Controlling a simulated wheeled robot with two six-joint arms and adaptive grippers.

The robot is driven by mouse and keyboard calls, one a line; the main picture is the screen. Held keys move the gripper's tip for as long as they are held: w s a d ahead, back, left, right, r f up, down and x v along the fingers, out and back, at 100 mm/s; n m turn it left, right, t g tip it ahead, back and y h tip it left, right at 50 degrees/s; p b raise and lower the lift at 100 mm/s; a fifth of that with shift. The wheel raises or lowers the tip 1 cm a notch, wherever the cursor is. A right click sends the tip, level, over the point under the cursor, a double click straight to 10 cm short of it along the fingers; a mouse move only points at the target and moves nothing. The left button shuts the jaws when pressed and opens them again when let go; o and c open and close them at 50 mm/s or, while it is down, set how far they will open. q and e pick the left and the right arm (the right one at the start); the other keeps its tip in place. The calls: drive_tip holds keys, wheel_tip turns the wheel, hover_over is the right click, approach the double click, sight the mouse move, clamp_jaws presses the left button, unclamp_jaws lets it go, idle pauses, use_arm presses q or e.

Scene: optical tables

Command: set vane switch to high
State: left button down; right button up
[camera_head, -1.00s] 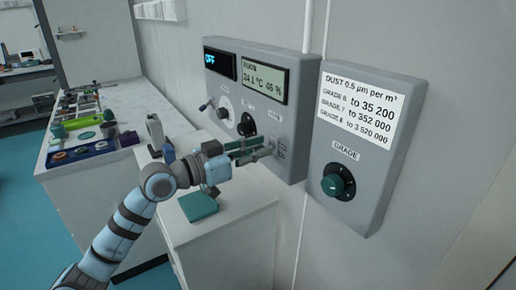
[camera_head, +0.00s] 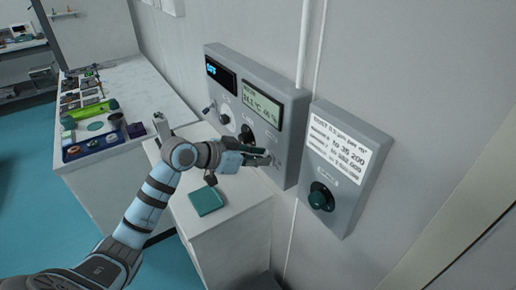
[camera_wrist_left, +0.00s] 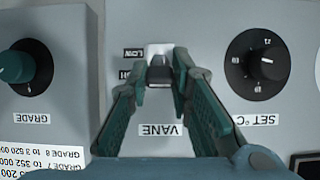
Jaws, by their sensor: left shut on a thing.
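The vane switch (camera_wrist_left: 160,75) shows in the left wrist view, where the panel appears upside down. Its dark lever stands in front of a pale plate, above the VANE label (camera_wrist_left: 161,130). The LOW label (camera_wrist_left: 134,53) and a partly hidden second label (camera_wrist_left: 130,75) sit to its left. The lever's tip appears about level with the second label; its exact setting is hard to tell. My left gripper (camera_wrist_left: 159,72) is shut on the lever, one finger on each side. In the head view my left gripper (camera_head: 268,158) reaches the grey control panel (camera_head: 288,138) and hides the switch.
The SET °C dial (camera_wrist_left: 257,65) and the GRADE dial (camera_wrist_left: 24,67) flank the switch in the wrist view. A dust panel (camera_head: 346,165) hangs to the right in the head view. A teal item (camera_head: 207,201) lies on the white cabinet below my arm.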

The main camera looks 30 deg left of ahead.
idle(0.3)
use_arm(q)
drive_tip(key=c, duration=1.4)
unclamp_jaws()
drive_tip(key=shift+c, duration=0.2)
drive_tip(key=shift+s+a+r, duration=0.1)
drive_tip(key=v, duration=0.7)
drive_tip(key=shift+s, duration=0.2)
drive_tip(key=shift+w, duration=0.1)
